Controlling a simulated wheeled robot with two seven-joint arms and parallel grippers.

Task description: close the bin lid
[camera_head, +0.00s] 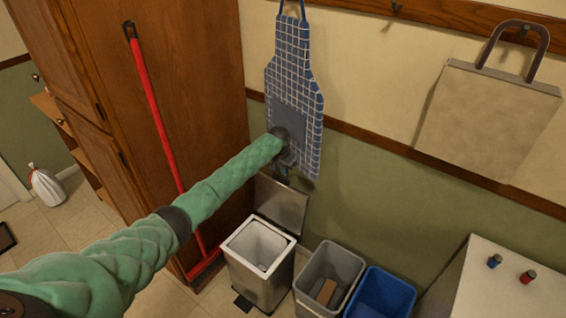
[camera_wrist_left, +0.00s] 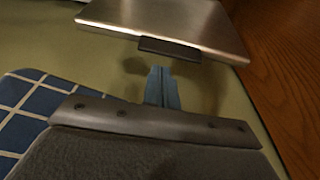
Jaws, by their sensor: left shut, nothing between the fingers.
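The metal pedal bin (camera_head: 257,292) stands on the floor by the wall with its liner opening showing. Its steel lid (camera_head: 281,204) is open, standing up at the back of the bin. My left arm reaches across from the left, and my left gripper (camera_head: 283,176) is near the upper edge of the lid, in front of the apron. In the left wrist view the lid (camera_wrist_left: 185,22) with its dark tab (camera_wrist_left: 168,48) lies just beyond the shut, empty fingertips (camera_wrist_left: 161,75). I cannot tell whether they touch it. My right gripper is not in view.
A blue checked apron (camera_head: 293,70) hangs on the wall behind my left gripper. A grey bin (camera_head: 311,283) and a blue bin (camera_head: 378,292) stand right of the metal bin. A red-handled broom (camera_head: 151,100) leans on the wooden cabinet (camera_head: 205,60).

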